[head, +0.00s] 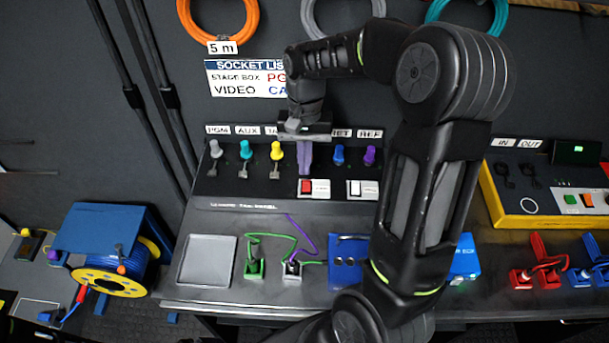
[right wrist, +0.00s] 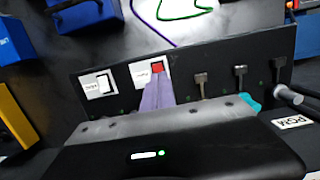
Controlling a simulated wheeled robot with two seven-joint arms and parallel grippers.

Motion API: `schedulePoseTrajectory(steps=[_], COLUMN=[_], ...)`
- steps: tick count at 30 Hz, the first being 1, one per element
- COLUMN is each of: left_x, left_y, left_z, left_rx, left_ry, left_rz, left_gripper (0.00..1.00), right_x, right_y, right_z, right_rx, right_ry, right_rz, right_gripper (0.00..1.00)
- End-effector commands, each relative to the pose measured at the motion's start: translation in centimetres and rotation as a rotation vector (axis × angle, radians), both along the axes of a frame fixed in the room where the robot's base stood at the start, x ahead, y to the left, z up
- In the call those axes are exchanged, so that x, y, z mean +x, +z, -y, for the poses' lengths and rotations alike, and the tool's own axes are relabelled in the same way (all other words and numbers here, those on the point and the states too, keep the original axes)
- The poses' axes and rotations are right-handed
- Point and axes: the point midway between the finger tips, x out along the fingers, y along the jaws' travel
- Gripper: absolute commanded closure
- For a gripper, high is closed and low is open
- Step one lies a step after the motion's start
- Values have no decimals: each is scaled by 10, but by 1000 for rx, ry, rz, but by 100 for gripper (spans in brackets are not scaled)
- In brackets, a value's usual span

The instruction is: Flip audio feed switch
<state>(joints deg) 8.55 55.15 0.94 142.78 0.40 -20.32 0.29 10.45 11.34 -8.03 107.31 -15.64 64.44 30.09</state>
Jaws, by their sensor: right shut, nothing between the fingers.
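The tap panel (head: 250,190) carries two rocker switches on white plates. One is a red switch (head: 307,187), the other a white switch (head: 355,188) to its right. Their small labels are too small to read, so I cannot tell which is the audio feed. My right gripper (head: 305,168) points down, shut and empty, with its purple-grey fingers just above the red switch. In the right wrist view the fingertips (right wrist: 156,88) reach right up to the red switch (right wrist: 158,68); I cannot tell whether they touch. The white switch (right wrist: 102,83) stands clear. My left gripper is out of view.
Coloured plugs, including a yellow one (head: 277,150) and a blue one (head: 339,154), line the panel beside my fingers. Green and purple cables (head: 275,242) lie on the desk in front. A yellow-edged box (head: 540,215) stands at right, a blue cable reel (head: 110,275) at left.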

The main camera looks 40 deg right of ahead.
Motion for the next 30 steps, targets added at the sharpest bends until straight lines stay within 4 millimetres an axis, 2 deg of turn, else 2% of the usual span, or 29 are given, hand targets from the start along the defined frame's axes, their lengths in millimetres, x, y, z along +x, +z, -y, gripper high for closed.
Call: schedulePoseTrajectory(steps=[3,9,22,30], left_x=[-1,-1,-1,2], left_y=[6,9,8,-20], left_z=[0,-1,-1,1], left_rx=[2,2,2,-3], left_ry=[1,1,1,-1], left_rz=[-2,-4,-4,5], left_gripper=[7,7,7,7], right_x=[-4,-6,-6,-6], right_y=[-20,-42,-48,-63], right_z=[-2,-4,-5,-6], right_rx=[0,0,-2,-80], right_ry=[-1,-1,-1,3], right_rz=[-5,-2,2,99], right_gripper=[100,100,100,100])
